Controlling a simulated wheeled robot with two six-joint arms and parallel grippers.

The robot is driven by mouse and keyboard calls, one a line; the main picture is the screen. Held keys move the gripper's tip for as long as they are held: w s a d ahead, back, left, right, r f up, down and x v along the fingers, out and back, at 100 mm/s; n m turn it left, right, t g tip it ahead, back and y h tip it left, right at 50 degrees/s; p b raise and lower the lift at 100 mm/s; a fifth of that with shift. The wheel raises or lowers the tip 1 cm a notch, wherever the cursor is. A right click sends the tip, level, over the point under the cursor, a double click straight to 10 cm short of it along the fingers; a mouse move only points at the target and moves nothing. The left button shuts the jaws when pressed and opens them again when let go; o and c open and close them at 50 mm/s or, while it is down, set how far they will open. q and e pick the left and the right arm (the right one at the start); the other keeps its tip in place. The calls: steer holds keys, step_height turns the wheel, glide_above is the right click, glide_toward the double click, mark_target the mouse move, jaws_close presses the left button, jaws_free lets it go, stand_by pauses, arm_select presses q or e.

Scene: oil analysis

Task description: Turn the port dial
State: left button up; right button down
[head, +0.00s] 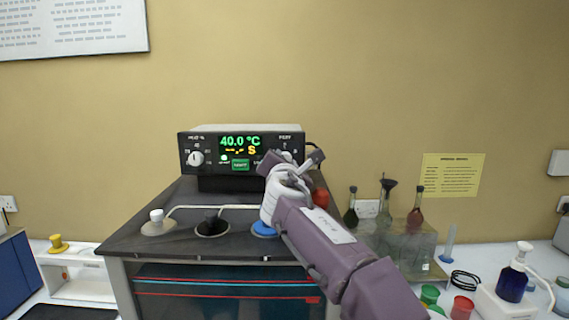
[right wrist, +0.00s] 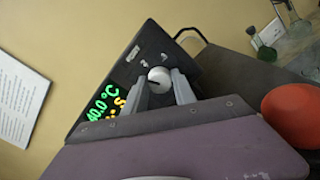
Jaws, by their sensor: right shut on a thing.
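The port dial (right wrist: 158,77) is a round white knob with a dark pointer mark, on the front of the black control box (head: 240,132). In the right wrist view it sits between the two grey fingers of my right gripper (right wrist: 160,88), which is shut on it. In the head view my right gripper (head: 291,160) reaches the right end of the box front and hides most of this dial. The display (head: 241,146) reads 40.0 °C in green with a yellow S. A second white dial (head: 196,158) is on the box's left side. My left gripper is out of view.
The box stands on a dark bench unit with a white-capped port (head: 157,222), a black port (head: 212,226) and a blue port (head: 264,229). An orange-red object (right wrist: 293,115) is close to my right gripper. Flasks (head: 387,200) stand to the right.

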stand_by(0.3)
steer(key=c, duration=1)
jaws_free()
steer(key=shift+s, duration=0.1)
steer(key=s+b, duration=0.4)
steer(key=s, duration=0.5)
steer(key=shift+c, duration=0.2)
